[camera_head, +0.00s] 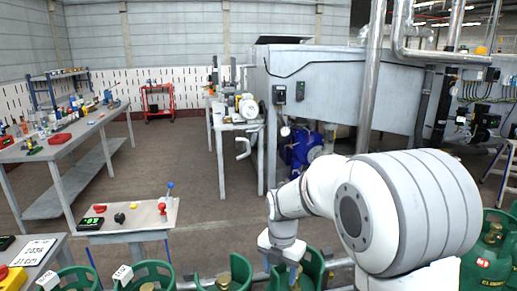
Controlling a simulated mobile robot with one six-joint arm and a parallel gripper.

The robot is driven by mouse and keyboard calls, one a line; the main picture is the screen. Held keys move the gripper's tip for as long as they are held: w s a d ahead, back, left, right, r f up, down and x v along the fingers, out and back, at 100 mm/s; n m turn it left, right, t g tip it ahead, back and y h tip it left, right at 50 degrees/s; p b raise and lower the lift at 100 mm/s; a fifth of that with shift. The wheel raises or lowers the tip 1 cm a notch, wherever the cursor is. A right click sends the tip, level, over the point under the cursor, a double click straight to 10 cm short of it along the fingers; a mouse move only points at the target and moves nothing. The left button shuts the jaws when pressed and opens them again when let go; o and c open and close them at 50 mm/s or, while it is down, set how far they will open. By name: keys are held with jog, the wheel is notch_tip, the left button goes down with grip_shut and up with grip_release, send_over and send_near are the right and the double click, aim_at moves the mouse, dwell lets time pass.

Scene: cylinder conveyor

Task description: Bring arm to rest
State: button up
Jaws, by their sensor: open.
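My white arm fills the lower right and reaches left and down from a large grey-ringed joint. My gripper (280,266) is at the arm's end, low in the picture just right of centre. It is open and points down beside a green gas cylinder (313,265) with a guard collar. The fingertips are small and partly lost against the cylinder's collar, so I cannot tell whether they touch it. I see nothing held in the gripper.
More green cylinders stand along the bottom edge (222,279) and at right (487,262). A small control table (130,225) is at left. A long workbench (62,152) stands behind it. A large grey machine (335,90) fills the back. Brown floor (165,160) between is clear.

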jog(key=s+d+r+m+p, duration=0.1)
jog(key=s+d+r+m, duration=0.2)
jog(key=s+m, duration=0.3)
jog(key=s+d+r+m+t+p, duration=0.1)
jog(key=s+d+r+m, duration=0.2)
jog(key=s+m, duration=0.4)
jog(key=s+d+r+m+t+p, duration=0.1)
jog(key=s+d+r+m, duration=0.2)
jog(key=s+m, duration=0.4)
jog(key=r+m, duration=0.1)
jog(key=m, duration=0.8)
jog(key=shift+s+d+m, duration=0.25)
jog(key=shift+m, duration=0.15)
jog(key=shift+r, duration=0.1)
jog(key=shift+c, duration=0.6)
